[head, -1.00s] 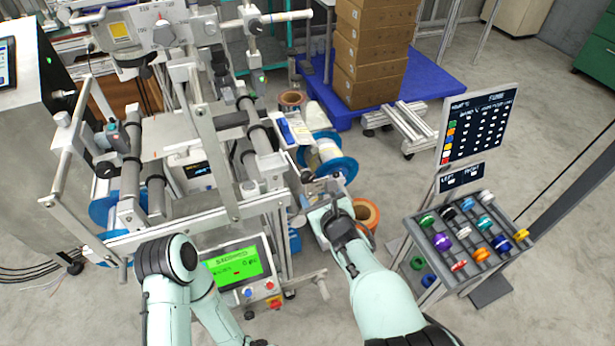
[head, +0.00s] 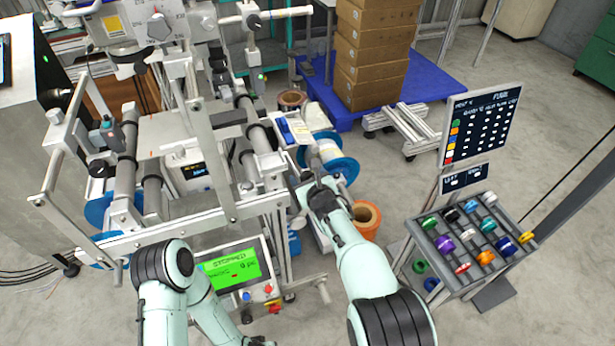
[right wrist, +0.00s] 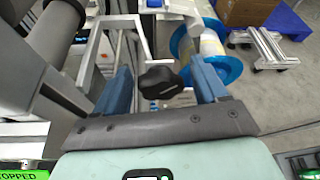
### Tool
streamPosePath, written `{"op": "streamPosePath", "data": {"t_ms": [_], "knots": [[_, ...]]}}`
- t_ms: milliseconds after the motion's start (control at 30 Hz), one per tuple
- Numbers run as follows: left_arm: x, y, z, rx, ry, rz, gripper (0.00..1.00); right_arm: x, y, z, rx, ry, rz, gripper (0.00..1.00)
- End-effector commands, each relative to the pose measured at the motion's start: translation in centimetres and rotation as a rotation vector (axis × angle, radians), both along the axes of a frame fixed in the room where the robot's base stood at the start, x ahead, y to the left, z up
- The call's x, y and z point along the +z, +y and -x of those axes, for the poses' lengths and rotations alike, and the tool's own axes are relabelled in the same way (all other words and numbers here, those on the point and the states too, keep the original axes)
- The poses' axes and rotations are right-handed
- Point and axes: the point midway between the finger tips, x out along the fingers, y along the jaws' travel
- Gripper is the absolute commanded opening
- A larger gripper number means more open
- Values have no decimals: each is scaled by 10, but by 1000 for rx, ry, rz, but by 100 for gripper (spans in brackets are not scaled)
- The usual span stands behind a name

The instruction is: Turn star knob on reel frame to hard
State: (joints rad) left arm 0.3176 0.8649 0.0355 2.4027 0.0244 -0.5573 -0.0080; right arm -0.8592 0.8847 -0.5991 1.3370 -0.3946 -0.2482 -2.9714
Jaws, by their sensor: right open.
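The black star knob (right wrist: 160,82) shows in the right wrist view, between the two blue fingers of my right gripper (right wrist: 162,85). The fingers stand apart, open, with a visible gap on each side of the knob. In the head view my right gripper (head: 312,192) is at the right side of the reel frame (head: 225,213), just below a blue-flanged reel (head: 343,168). The knob is not clearly visible in the head view. My left arm shows at the lower left, but its gripper is out of view.
A control panel with a green screen (head: 230,268) is at the lower left. A rack of coloured spools (head: 470,235) stands at the right. Stacked boxes (head: 375,50) sit on a blue pallet (head: 435,78) behind.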

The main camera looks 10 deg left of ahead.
Motion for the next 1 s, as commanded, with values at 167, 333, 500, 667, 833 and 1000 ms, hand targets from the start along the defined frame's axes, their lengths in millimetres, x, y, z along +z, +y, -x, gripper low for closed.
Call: {"op": "streamPosePath", "data": {"t_ms": [167, 333, 500, 667, 833, 1000], "knots": [[0, 0, 0, 0, 0, 0, 43, 0, 0, 0, 0, 0, 0, 43], [0, 0, 0, 0, 1, 0, 43, 0, 0, 0, 0, 0, -1, 20], [2, -1, 2, -3, 6, 2, 43, 0, -2, -1, -2, 34, -52, 20], [7, -4, 8, -9, 21, 11, 43, 1, -3, -1, -4, 114, -169, 20], [14, -9, 18, -20, 46, 23, 43, 1, -3, -1, -2, 184, -272, 20], [16, -11, 22, -25, 58, 28, 43, 1, -1, -1, 0, 208, -310, 20]]}}
